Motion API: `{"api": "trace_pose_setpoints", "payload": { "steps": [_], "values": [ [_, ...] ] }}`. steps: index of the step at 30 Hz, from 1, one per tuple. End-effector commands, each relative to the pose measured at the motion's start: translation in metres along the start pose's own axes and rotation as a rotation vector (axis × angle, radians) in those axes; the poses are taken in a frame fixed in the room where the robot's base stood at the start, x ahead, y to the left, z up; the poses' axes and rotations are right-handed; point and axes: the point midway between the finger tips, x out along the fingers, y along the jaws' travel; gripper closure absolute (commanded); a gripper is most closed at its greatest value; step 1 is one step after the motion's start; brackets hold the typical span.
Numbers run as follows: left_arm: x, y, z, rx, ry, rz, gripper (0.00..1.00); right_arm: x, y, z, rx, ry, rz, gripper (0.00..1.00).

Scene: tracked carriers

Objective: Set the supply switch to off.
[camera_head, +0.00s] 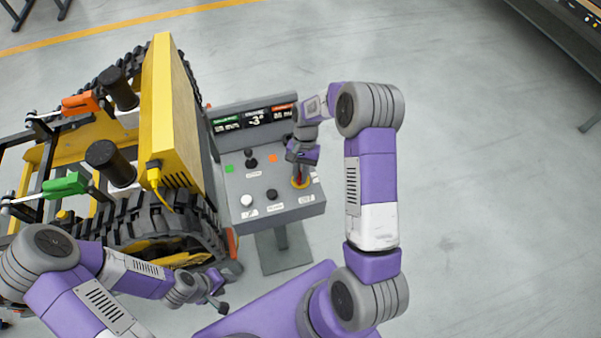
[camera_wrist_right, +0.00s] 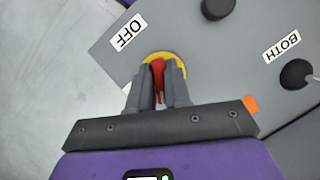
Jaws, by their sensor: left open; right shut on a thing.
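The supply switch is a red handle on a yellow round plate (camera_head: 300,184) at the right front of the grey control panel (camera_head: 262,209). In the right wrist view its red handle (camera_wrist_right: 158,74) stands between the fingers of my right gripper (camera_wrist_right: 160,92), which are shut on it. The yellow plate shows around the fingertips. A white OFF label (camera_wrist_right: 128,32) lies up and left of the plate there, and the handle runs roughly up and down the picture, not clearly at the label. My left gripper (camera_head: 218,302) is open and empty, low and left of the panel.
A yellow tracked carrier (camera_head: 165,115) stands close at left, with orange and green levers.

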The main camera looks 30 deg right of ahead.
Motion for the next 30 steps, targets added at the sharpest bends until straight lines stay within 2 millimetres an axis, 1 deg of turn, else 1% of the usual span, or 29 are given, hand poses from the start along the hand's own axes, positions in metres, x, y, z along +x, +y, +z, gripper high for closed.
{"api": "trace_pose_setpoints", "payload": {
  "steps": [6, 15, 22, 30],
  "values": [
    [0.0004, -0.0002, 0.0, 0.0, 0.0, 0.0, 0.57, -0.0015, -0.0011, -0.0008, -0.183, 0.005, 0.075, 1.0],
    [0.0013, -0.0005, -0.0001, 0.0, 0.0, 0.0, 0.57, -0.002, -0.0014, -0.0009, -0.374, 0.007, 0.153, 1.0],
    [0.0017, -0.0006, -0.0001, 0.0, 0.0, 0.0, 0.57, -0.0021, -0.001, -0.001, -0.452, 0.007, 0.185, 1.0],
    [0.0018, -0.0007, -0.0001, 0.0, 0.0, 0.0, 0.57, -0.0022, -0.0009, -0.001, -0.48, 0.007, 0.197, 1.0]
  ]
}}
